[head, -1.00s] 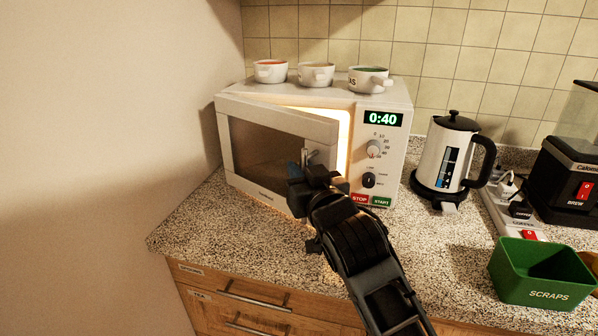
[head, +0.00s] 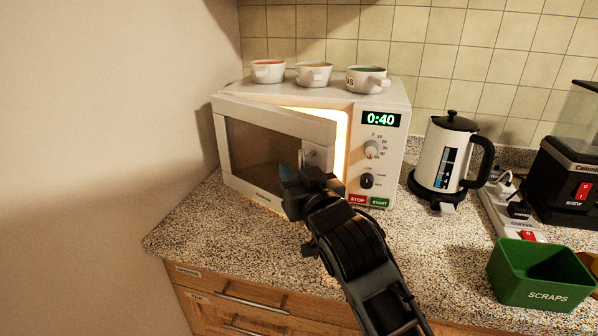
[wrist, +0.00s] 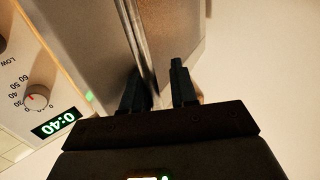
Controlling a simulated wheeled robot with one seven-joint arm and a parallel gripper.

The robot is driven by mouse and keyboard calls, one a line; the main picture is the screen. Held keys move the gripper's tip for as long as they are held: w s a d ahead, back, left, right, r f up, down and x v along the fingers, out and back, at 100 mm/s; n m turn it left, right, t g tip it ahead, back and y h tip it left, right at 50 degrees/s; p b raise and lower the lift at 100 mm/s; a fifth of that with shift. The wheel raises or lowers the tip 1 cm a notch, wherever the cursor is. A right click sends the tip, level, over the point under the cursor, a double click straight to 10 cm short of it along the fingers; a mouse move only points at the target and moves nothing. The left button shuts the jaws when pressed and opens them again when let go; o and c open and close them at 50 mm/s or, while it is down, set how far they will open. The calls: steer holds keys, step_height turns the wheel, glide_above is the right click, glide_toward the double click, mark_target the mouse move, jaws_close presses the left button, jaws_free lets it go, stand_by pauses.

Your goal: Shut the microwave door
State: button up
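The white microwave (head: 385,100) stands on the counter with its door (head: 275,117) ajar. The door is hinged at the left, and warm light shows through the gap at its right side. The upright door handle (head: 311,158) is partly hidden behind my gripper (head: 289,180), which is at the front of the door near its free edge.
Three cups (head: 314,74) stand on top of the microwave. A kettle (head: 445,155) is to its right, with a power strip (head: 505,210), a coffee machine (head: 570,180) and a green scraps bin (head: 535,275) beyond. The counter (head: 215,215) is clear at front left.

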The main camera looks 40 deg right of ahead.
steer(key=shift+s+d+f+g+h, duration=0.3)
steer(key=shift+s+d+f+h, duration=0.1)
steer(key=shift+s+d+f, duration=0.35)
steer(key=s, duration=0.7)
steer(key=shift+a+r+p, duration=0.25)
steer(key=shift+r+p, duration=0.15)
steer(key=shift+r, duration=0.05)
steer(key=v, duration=0.7)
steer(key=shift+s, duration=0.35)
